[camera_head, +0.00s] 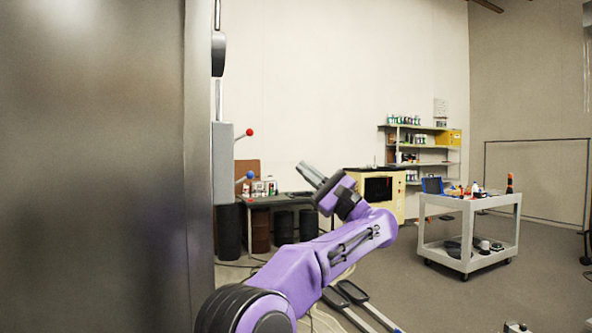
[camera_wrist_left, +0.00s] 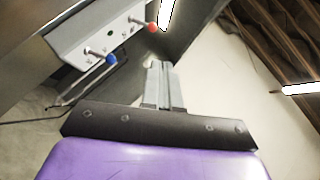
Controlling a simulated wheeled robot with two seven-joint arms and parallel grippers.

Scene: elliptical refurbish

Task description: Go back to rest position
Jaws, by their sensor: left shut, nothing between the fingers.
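My left gripper (camera_head: 311,174) is at the end of the purple left arm, raised in the middle of the head view. Its fingers point up and to the left. In the left wrist view the gripper (camera_wrist_left: 160,68) shows its two grey fingers together, with nothing between them. A grey control box (camera_head: 223,162) with a red-knobbed lever (camera_head: 250,132) and a blue-knobbed lever (camera_head: 250,174) is on the side of the large metal cabinet, left of the gripper and apart from it. In the wrist view the box (camera_wrist_left: 100,32) is at upper left. My right gripper is not in view.
The large metal cabinet (camera_head: 95,165) fills the left side. A workbench (camera_head: 262,203) with dark barrels stands behind the arm. A grey cart (camera_head: 468,225) with tools stands at right, shelves (camera_head: 422,147) against the back wall. Floor between arm and cart is mostly open.

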